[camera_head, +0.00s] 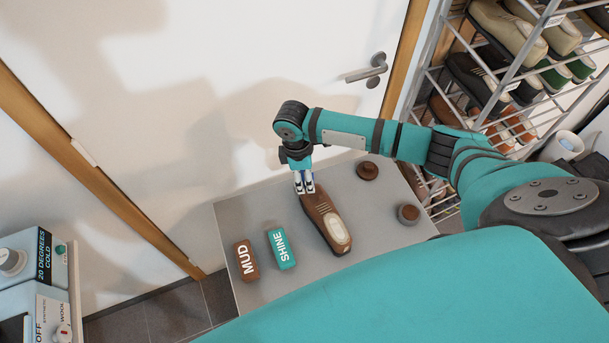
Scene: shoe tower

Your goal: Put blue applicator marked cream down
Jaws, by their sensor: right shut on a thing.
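My right gripper (304,189) points down over the toe end of a brown shoe (324,219) on the grey table. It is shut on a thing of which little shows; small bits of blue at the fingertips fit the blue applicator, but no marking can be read. I cannot tell whether the held thing touches the shoe. A teal block marked SHINE (281,248) and a brown block marked MUD (246,260) lie to the left of the shoe. My left gripper is out of view.
The grey table (290,290) has free room behind the two blocks and in front of them. A round brown lid (367,171) and a small round tin (408,214) stand on its right. A shoe rack (480,110) is at the right; a white door (240,80) is behind.

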